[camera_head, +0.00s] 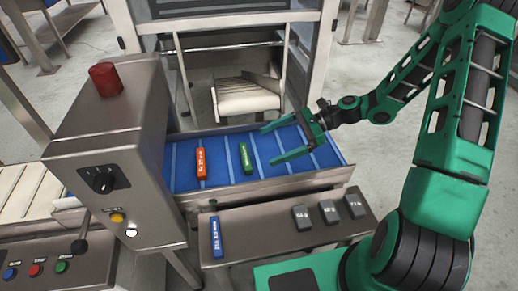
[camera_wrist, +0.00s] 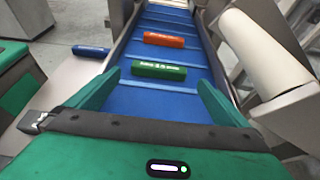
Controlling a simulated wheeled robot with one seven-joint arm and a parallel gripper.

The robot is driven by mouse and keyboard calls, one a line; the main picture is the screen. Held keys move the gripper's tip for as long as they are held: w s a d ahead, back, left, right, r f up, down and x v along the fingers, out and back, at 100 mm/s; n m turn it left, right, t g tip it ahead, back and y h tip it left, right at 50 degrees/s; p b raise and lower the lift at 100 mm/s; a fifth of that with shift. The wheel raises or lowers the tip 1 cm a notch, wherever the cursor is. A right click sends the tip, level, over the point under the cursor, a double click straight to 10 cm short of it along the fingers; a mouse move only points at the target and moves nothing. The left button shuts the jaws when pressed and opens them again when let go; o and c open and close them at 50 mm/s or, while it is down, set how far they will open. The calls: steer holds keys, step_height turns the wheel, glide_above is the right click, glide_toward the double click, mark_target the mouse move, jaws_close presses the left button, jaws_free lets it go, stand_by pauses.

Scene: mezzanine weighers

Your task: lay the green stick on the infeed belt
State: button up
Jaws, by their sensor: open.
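The green stick (camera_head: 246,158) lies on the blue cleated belt (camera_head: 183,168), to the right of an orange stick (camera_head: 201,163). In the wrist view the green stick (camera_wrist: 159,70) lies crosswise on the belt, just ahead of the fingertips, with the orange stick (camera_wrist: 164,40) beyond it. My gripper (camera_head: 268,146) is open over the belt, to the right of the green stick, its fingers pointing toward it. Nothing is between the fingers, and the stick appears untouched.
A blue stick (camera_head: 216,238) lies on the steel shelf (camera_head: 258,233) in front of the belt, with three grey blocks (camera_head: 328,212) at its right. A steel control box (camera_head: 120,150) with a red beacon (camera_head: 105,79) stands at the left. A pale roller (camera_wrist: 250,50) is right of the belt.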

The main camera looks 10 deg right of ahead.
steer(key=shift+v, duration=2.05)
